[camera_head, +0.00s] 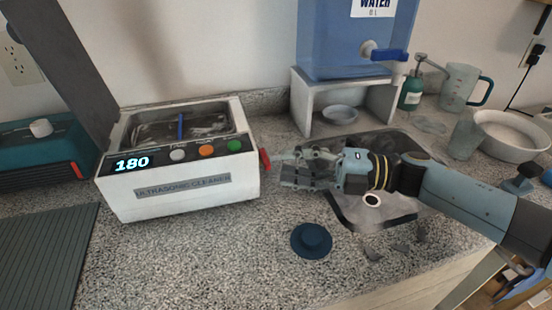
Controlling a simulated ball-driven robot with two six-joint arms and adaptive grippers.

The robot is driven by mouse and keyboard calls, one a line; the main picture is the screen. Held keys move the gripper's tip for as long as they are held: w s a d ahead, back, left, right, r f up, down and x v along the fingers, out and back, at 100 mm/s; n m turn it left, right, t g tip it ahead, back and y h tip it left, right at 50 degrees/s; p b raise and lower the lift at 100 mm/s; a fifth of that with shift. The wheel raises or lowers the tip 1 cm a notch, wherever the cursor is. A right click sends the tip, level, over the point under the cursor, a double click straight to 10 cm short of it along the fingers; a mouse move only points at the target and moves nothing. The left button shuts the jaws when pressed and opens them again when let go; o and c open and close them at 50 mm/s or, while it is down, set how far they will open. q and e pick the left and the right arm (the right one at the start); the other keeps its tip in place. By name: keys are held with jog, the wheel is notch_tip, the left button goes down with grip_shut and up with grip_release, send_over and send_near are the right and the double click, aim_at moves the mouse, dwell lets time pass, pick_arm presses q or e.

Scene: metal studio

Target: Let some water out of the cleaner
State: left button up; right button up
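The white ultrasonic cleaner (180,194) stands on the counter left of centre, with its dark grey lid (68,62) raised. Its display reads 180, beside a row of coloured buttons. A blue stick-like thing shows in its basin; I cannot make out the water level. A red lever (265,160) sticks out of the cleaner's right side. My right gripper (286,167) comes in from the right, with its fingertips pointing at the cleaner just right of the red lever, seemingly apart from it. I cannot tell whether its fingers are open. My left gripper is not in view.
A blue water tank (340,45) with a tap stands on a white stand (299,108) over a small bowl (340,112). A dark blue round lid (311,240) lies on the front counter. A ribbed mat (45,255) lies at left.

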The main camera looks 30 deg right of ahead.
aim_at(265, 161)
jog(key=shift+x, duration=1.7)
jog(key=shift+c, duration=0.3)
grip_shut()
